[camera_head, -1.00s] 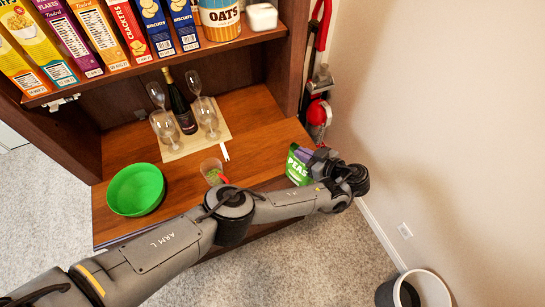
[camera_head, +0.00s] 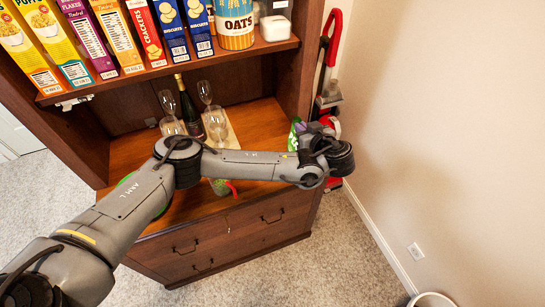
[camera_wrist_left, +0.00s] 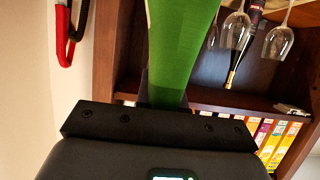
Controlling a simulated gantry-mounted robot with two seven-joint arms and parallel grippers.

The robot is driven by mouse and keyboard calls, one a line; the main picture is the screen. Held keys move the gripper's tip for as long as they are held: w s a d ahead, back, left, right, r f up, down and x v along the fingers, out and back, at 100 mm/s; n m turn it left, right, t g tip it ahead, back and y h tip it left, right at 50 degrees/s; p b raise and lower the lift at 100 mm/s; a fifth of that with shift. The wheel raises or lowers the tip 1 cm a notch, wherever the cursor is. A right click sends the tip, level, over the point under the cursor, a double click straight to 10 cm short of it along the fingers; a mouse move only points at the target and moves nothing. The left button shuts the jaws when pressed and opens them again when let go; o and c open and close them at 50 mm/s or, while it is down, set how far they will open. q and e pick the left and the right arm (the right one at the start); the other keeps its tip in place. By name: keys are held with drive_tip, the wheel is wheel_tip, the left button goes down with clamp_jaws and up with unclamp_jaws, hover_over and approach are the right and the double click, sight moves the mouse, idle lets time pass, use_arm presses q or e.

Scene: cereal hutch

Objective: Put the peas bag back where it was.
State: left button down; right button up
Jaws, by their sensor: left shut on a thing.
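The green peas bag (camera_head: 296,131) shows only as a sliver in the head view, mostly hidden behind my left gripper (camera_head: 312,130). It is at the right end of the hutch's wooden counter. In the left wrist view the green bag (camera_wrist_left: 180,45) rises from between the fingers of the left gripper (camera_wrist_left: 164,95), which is shut on it. Whether the bag touches the counter cannot be told. My right gripper is in neither view.
Wine glasses (camera_head: 217,122) and a dark bottle (camera_head: 190,108) stand on a mat on the counter. A cup (camera_head: 220,187) is partly behind my left arm. The green bowl (camera_head: 128,178) is mostly hidden. Cereal boxes (camera_head: 88,35) line the upper shelf. A red vacuum (camera_head: 331,60) stands right of the hutch.

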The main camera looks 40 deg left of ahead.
use_arm(q)
drive_tip(key=s+a+f+b, duration=0.1)
drive_tip(key=a+f, duration=0.9)
drive_tip(key=a, duration=0.1)
drive_tip(key=shift+a+f, duration=0.2)
drive_tip(key=shift+f, duration=0.05)
drive_tip(key=shift+f, duration=0.2)
drive_tip(key=c, duration=1.3)
unclamp_jaws()
drive_tip(key=shift+o, duration=0.2)
drive_tip(key=shift+r, duration=0.15)
